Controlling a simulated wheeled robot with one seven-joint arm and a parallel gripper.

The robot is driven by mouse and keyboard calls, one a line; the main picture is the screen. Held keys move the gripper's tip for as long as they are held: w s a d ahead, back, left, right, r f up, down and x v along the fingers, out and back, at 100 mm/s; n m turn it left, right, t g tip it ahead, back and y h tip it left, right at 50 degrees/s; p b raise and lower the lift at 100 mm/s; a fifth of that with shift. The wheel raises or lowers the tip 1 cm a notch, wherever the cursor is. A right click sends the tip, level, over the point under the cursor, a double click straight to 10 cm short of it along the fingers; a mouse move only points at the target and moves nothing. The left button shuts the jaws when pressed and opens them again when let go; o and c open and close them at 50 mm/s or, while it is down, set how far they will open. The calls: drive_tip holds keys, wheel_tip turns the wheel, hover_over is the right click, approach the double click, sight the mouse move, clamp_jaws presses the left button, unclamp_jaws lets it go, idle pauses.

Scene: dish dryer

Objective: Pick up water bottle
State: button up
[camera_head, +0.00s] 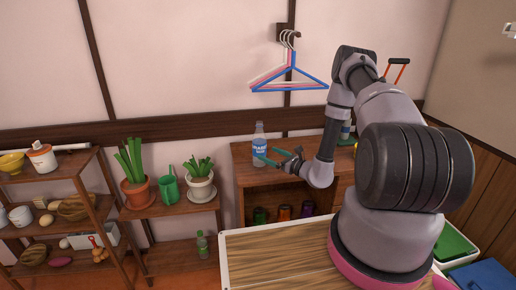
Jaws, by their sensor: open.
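A clear water bottle (259,146) with a blue label and pale cap stands upright on top of the brown wooden cabinet (240,165), near its left end. My gripper (266,155) is open, with its green fingers pointing left toward the bottle. The fingertips overlap the bottle's label in the picture. I cannot tell whether they touch it or stand around it. A second, green-tinted bottle (202,246) stands low at the left.
Potted plants (135,180) and a green watering can (170,186) stand left of the cabinet. Several cans (284,212) sit inside it. Hangers (289,72) hang on the wall above. A wood-topped surface (275,255) lies in front.

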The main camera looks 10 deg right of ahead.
sight(255, 146)
drive_tip(key=x, duration=0.9)
drive_tip(key=shift+w+r, duration=0.2)
drive_tip(key=shift+c, duration=0.3)
drive_tip(key=c, duration=1.4)
drive_tip(key=shift+r, duration=0.1)
